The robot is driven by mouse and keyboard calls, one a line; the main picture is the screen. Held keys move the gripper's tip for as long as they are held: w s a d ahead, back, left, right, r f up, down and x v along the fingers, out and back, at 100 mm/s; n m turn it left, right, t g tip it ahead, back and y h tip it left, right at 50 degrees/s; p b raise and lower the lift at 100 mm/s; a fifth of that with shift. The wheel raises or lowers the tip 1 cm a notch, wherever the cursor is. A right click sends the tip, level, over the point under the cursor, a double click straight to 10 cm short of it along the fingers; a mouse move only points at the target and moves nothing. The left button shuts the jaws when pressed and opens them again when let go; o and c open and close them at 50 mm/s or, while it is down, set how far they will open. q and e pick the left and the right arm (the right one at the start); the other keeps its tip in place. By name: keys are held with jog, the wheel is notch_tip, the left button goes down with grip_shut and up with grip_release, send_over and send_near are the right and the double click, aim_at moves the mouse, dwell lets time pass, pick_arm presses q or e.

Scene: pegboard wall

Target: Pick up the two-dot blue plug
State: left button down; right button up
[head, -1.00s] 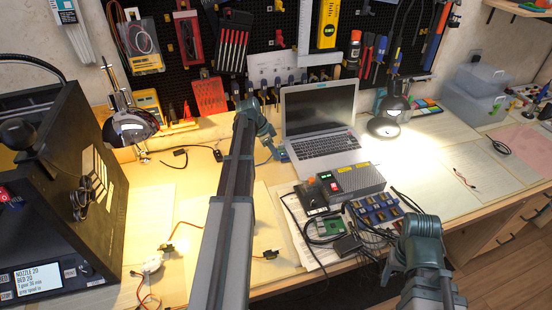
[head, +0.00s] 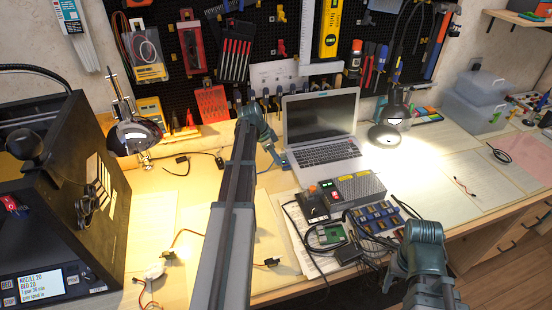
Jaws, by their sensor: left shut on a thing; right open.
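My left gripper (head: 273,153) is at the far middle of the bench, just left of the laptop. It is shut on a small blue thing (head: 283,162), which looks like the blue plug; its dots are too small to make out. My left arm crosses the bench from the bottom of the head view and hides part of it. My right gripper (head: 394,273) is low at the right, by the bench's front edge. It is open, its fingers mostly hidden by its own wrist.
The laptop (head: 322,120) stands open in the middle. A grey power box (head: 358,188), a green circuit board (head: 327,234) and a tray of blue parts (head: 381,217) lie in front of it. Lamps (head: 136,134) (head: 384,134) stand left and right.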

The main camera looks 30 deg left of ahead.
pick_arm(q)
jog(key=shift+r+p, duration=0.4)
jog(key=shift+r, duration=0.25)
jog(key=shift+s+d+r+p, duration=0.2)
jog(key=shift+s+r+p, duration=0.05)
jog(key=shift+r+p, duration=0.5)
jog(key=s+d, duration=0.3)
jog(key=s, duration=0.1)
jog(key=s+d, duration=0.3)
jog(key=s, duration=0.1)
jog(key=s+d+r+p, duration=0.1)
jog(key=s+d, duration=0.2)
jog(key=s, duration=0.1)
jog(key=shift+s, duration=0.25)
notch_tip(320, 180, up, 3)
jog(key=p, duration=0.3)
send_over(288, 165)
jog(key=s+a, duration=0.1)
jog(key=shift+s+f, duration=0.15)
jog(key=shift+s, duration=0.1)
notch_tip(288, 165, down, 5)
jog(key=b, duration=0.5)
jog(key=shift+f+b, duration=0.2)
jog(key=shift+b, duration=0.15)
jog(key=shift+f+b, duration=0.9)
jog(key=shift+b, duration=0.05)
jog(key=c, duration=0.8)
grip_release()
jog(key=shift+o, duration=0.2)
